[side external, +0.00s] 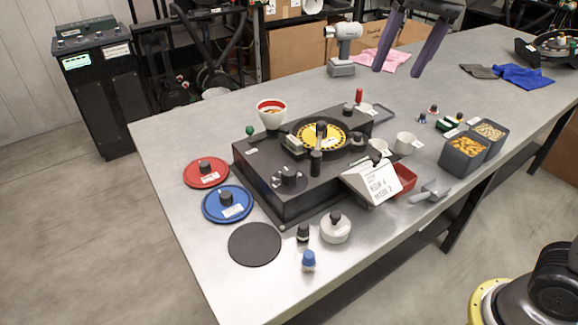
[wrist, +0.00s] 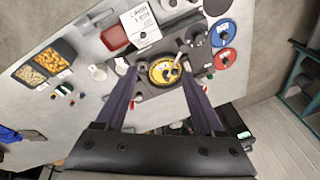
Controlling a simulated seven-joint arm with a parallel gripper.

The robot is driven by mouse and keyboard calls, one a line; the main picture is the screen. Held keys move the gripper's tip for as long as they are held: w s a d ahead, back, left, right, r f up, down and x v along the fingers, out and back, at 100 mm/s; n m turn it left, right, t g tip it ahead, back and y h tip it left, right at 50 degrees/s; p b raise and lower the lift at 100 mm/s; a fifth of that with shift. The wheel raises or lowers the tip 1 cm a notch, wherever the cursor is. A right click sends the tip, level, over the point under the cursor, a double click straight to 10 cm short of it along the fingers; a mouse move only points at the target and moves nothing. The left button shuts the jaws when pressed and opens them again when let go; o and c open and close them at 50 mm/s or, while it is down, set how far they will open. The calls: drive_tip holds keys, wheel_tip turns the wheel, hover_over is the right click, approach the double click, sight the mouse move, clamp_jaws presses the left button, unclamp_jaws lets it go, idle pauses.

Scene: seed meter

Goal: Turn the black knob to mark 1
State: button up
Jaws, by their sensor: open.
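The black seed meter (side external: 265,160) stands on the grey table. A black knob (side external: 289,176) sits on a round dark dial at its front left; its mark is too small to read. In the wrist view what appears to be this knob (wrist: 196,36) shows near the right finger. A yellow seed plate (side external: 318,136) with a black hub lies on top of the meter. My gripper (side external: 396,72) is open and empty, high above the back of the table, well away from the knob. Its fingers also show in the wrist view (wrist: 157,66), with the yellow plate between them.
A red disc (side external: 206,172) and a blue disc (side external: 227,203), each with a black knob, lie left of the meter. A white lettered card (side external: 371,182) stands at its front right. A white-and-red cup (side external: 271,114) is behind it. Seed bins (side external: 464,153) stand right.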

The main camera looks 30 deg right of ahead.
drive_tip(key=w+a+f+g, duration=0.1)
drive_tip(key=w+a+f, duration=0.3)
drive_tip(key=w+a, duration=0.4)
drive_tip(key=n+g, duration=0.1)
drive_tip(key=g, duration=0.1)
approach(289, 171)
drive_tip(key=f, duration=0.9)
drive_tip(key=shift+s+a, duration=0.15)
drive_tip(key=shift+a, duration=0.05)
clamp_jaws()
